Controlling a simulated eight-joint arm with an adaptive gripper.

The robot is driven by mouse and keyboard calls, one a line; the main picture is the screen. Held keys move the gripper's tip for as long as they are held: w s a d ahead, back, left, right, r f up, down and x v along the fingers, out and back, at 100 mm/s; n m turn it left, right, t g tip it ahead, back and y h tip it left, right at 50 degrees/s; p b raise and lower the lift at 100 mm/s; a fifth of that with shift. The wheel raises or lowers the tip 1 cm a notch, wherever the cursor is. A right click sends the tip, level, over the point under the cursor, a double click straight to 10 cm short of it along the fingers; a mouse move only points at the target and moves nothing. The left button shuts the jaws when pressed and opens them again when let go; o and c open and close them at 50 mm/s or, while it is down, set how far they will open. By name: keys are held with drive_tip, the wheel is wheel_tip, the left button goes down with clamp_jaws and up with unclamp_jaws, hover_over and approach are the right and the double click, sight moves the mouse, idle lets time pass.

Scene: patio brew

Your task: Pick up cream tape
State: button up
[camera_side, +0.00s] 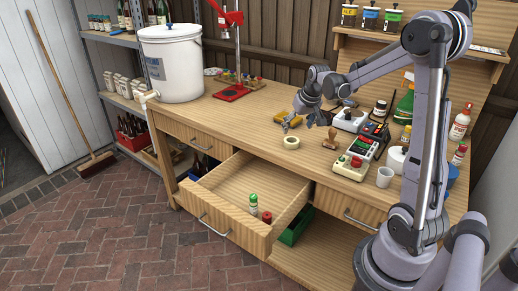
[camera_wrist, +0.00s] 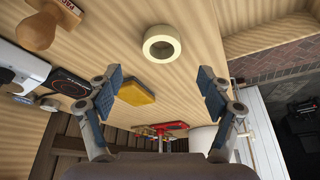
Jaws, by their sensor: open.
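The cream tape (camera_side: 291,142) is a small pale ring lying flat on the wooden bench top, just behind the open drawer. In the wrist view the cream tape (camera_wrist: 161,45) shows its open centre and lies beyond the fingertips, roughly midway between them. My gripper (camera_side: 299,122) is just behind and above the tape in the side view, apart from it. In the wrist view my gripper (camera_wrist: 160,76) has its two fingers spread wide with nothing between them.
A yellow sponge-like block (camera_wrist: 136,93) lies near the gripper. A wooden stamp (camera_side: 331,139) stands right of the tape, with a red-and-green button box (camera_side: 354,161) beyond. The open drawer (camera_side: 236,227) holds small bottles. A white bucket (camera_side: 172,65) stands at left.

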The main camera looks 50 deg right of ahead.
sight(293, 138)
drive_tip(key=shift+x, duration=3.55)
drive_tip(key=shift+a, duration=0.15)
drive_tip(key=c, duration=1.1)
